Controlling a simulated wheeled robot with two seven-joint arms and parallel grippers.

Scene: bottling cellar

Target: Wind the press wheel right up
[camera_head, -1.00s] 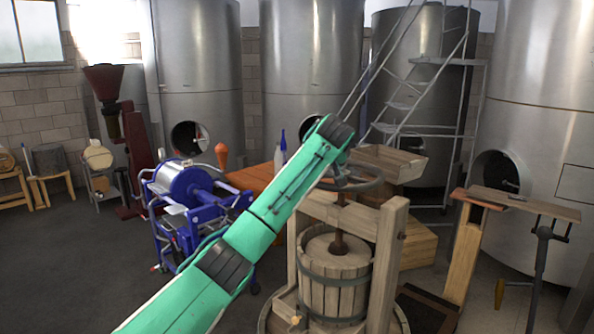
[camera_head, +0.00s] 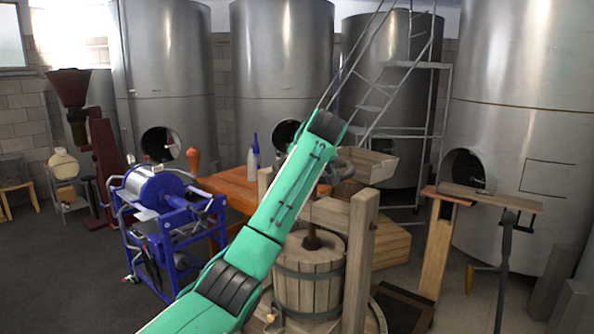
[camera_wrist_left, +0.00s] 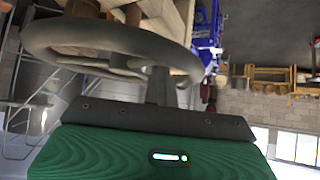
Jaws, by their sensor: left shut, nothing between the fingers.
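The wooden press stands right of centre in the head view, with a slatted basket (camera_head: 308,282), a crossbeam and upright posts. In the left wrist view the wheel's thick rim (camera_wrist_left: 110,40) curves close in front of the camera. My left gripper (camera_wrist_left: 160,75) is shut and empty, its fingers pointing up at the rim's near side. I cannot tell whether they touch it. The fingers are hidden in the head view. My right gripper is not in view.
A blue machine (camera_head: 168,215) on wheels stands left of the press, beside an orange table (camera_head: 232,186) with bottles. A metal stair (camera_head: 385,95) rises behind the press near steel tanks (camera_head: 282,70). Floor is clear at lower left.

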